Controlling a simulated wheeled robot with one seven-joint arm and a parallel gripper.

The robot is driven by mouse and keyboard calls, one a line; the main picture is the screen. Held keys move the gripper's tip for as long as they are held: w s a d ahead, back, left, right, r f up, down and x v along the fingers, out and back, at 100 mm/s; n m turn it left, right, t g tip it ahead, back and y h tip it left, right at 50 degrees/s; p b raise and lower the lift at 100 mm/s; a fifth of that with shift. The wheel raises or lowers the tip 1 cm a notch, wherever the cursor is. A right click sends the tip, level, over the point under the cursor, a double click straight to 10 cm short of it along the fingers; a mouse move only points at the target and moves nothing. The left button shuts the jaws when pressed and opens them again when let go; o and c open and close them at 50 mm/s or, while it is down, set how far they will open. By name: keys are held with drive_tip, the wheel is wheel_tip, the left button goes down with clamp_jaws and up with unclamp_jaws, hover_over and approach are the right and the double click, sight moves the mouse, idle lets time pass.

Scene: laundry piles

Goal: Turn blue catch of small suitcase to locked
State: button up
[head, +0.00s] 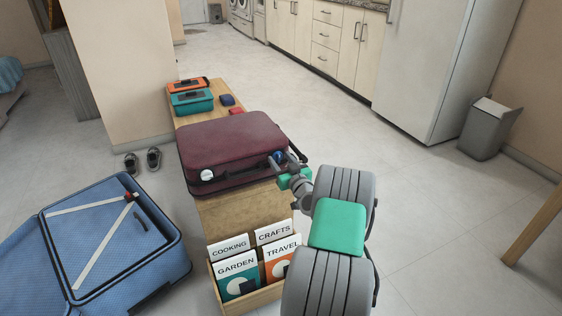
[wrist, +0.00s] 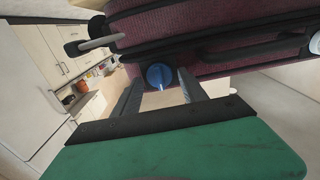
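The small suitcase (head: 228,143) is maroon and lies flat on a wooden bench, with a dark handle on its near side. Its blue catch (head: 278,157) is a round knob at the right end of that side. In the wrist view the blue catch (wrist: 160,75) has a raised ridge that looks roughly upright; I cannot tell its setting. My gripper (head: 287,164) is at the catch. In the wrist view my gripper (wrist: 160,83) is open, one finger on each side of the knob. I cannot tell whether they touch it. A white catch (head: 206,175) is at the left end.
A wooden box of upright folders (head: 250,295) stands at the bench's near end. Orange (head: 188,85) and teal cases (head: 192,101) lie at the far end. An open blue suitcase (head: 110,240) is on the floor at left.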

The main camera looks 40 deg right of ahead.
clamp_jaws()
idle(0.3)
drive_tip(key=shift+m, duration=0.5)
drive_tip(key=m, duration=0.3)
drive_tip(key=shift+m, duration=0.4)
drive_tip(key=m, duration=0.4)
drive_tip(key=shift+d+m+p, duration=0.1)
drive_tip(key=shift+m+p, duration=0.2)
drive_tip(key=m+p, duration=0.1)
drive_tip(key=m, duration=0.2)
drive_tip(key=shift+m, duration=0.3)
drive_tip(key=m+p, duration=0.1)
drive_tip(key=m, duration=0.4)
drive_tip(key=shift+f, duration=0.2)
drive_tip(key=shift+p, duration=0.3)
